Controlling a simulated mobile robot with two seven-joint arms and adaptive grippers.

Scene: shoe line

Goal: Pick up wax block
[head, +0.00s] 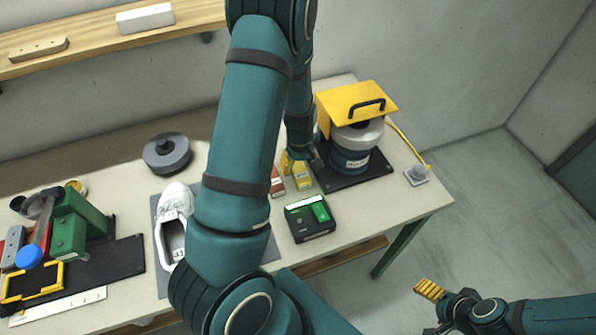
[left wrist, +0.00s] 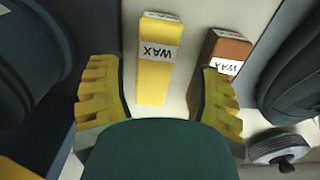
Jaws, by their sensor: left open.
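Two blocks with WAX labels stand close together on the bench. The yellow wax block (head: 303,181) shows in the left wrist view (left wrist: 156,62) between my open finger pads, nearer the left one, with visible room on both sides. The red-brown wax block (head: 277,183) shows in the left wrist view (left wrist: 231,50) beside the right pad, which overlaps its lower part. My left gripper (head: 291,163) is open and empty just behind the blocks, partly hidden by my arm; it also shows in the left wrist view (left wrist: 160,88). My right gripper (head: 430,291) is over the floor; its opening is unclear.
A machine with a yellow hood (head: 355,104) stands right of the blocks. A black and green box (head: 309,218) lies in front. A white shoe (head: 174,225) rests on a grey mat, partly behind my left arm. A dark round object (head: 167,152) stands farther left.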

